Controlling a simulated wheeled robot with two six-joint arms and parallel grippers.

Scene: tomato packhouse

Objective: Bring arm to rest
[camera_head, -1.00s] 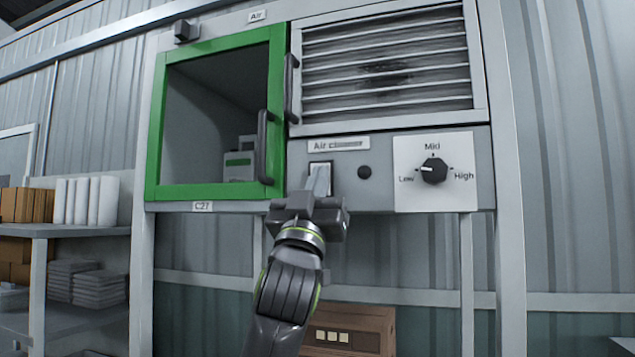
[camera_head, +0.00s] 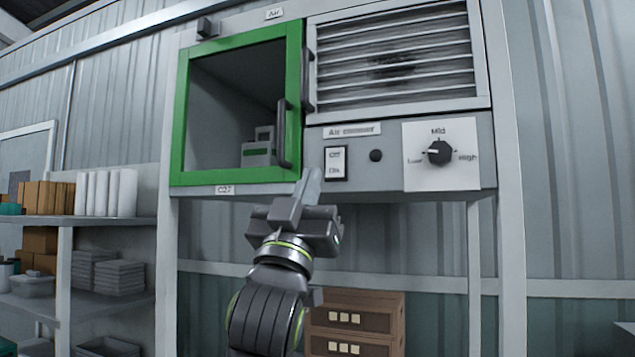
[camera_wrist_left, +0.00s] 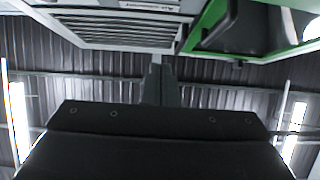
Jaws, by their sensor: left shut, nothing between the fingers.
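The right gripper is in neither view.
A green-framed cabinet door (camera_head: 180,120) with a dark handle is left of the louvred vent (camera_head: 395,55). A dial (camera_head: 439,153) is at the right. Shelves (camera_head: 90,219) hold boxes and rolls at left. Brown drawers (camera_head: 354,318) stand below.

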